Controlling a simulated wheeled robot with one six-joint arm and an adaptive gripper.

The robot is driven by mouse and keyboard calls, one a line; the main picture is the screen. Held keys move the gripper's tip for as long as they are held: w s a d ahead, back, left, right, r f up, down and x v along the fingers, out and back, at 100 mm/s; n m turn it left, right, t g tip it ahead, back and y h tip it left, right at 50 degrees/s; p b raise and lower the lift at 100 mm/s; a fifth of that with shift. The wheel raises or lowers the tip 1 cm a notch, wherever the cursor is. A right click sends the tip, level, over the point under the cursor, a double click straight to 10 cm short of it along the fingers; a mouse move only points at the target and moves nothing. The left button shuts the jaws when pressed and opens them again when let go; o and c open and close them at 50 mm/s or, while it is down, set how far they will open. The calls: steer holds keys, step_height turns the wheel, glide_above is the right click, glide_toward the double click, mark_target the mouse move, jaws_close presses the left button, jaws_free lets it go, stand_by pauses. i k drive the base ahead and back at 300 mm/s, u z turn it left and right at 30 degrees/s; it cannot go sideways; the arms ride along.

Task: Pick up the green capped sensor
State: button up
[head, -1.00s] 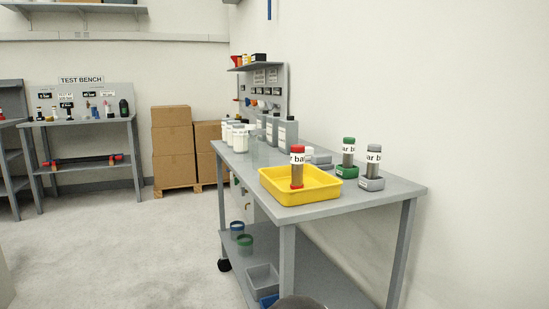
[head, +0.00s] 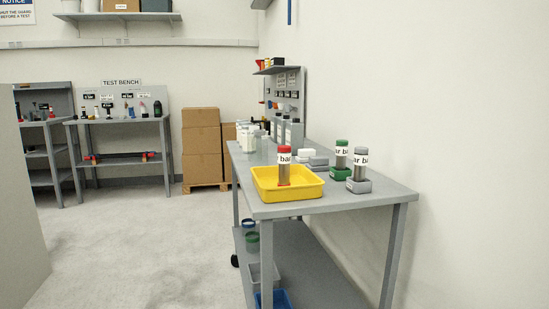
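The green capped sensor (head: 341,157) stands upright in a green holder (head: 341,173) on the grey workbench, toward its right side near the wall. It has a dark green cap and a white label with partly readable black letters. A grey capped sensor (head: 360,166) stands in a grey holder (head: 358,186) just right of it and nearer to me. A red capped sensor (head: 284,167) stands upright in a yellow tray (head: 288,196) to the left. My gripper is not in view.
The grey workbench (head: 330,205) has bare top at its near edge. White containers and grey bottles (head: 292,133) stand at its far end. Bins (head: 262,274) sit on its lower shelf. Cardboard boxes (head: 201,147) and a test bench stand behind. Open floor (head: 140,230) lies left.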

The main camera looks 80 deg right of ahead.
mark_target(341, 146)
steer(key=u, duration=0.15)
steer(key=k, duration=0.9)
steer(key=z, duration=1.3)
